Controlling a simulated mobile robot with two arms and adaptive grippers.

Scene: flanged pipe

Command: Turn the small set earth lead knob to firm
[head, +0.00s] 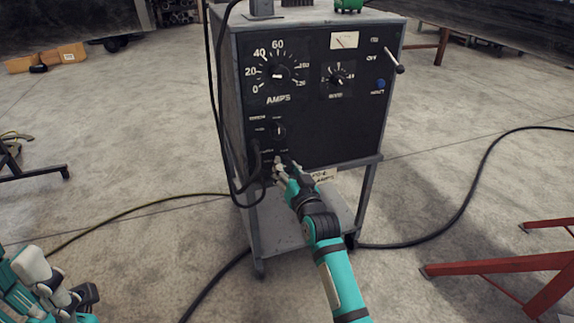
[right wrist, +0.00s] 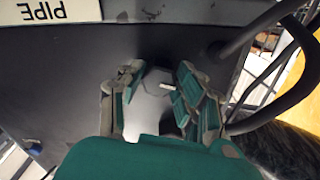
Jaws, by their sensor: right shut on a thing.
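The welding set (head: 310,115) is a grey box with a black front panel, standing on a wheeled stand. My right gripper (head: 282,168) reaches the panel's lower left, where its fingers cover the small knob in the head view.
Above the gripper are another small knob (head: 279,131), the large amps dial (head: 277,73) and a smaller dial (head: 338,77). Black cables (head: 221,100) hang down the set's left side, close to the gripper. Red metal legs (head: 500,264) stand at the right.

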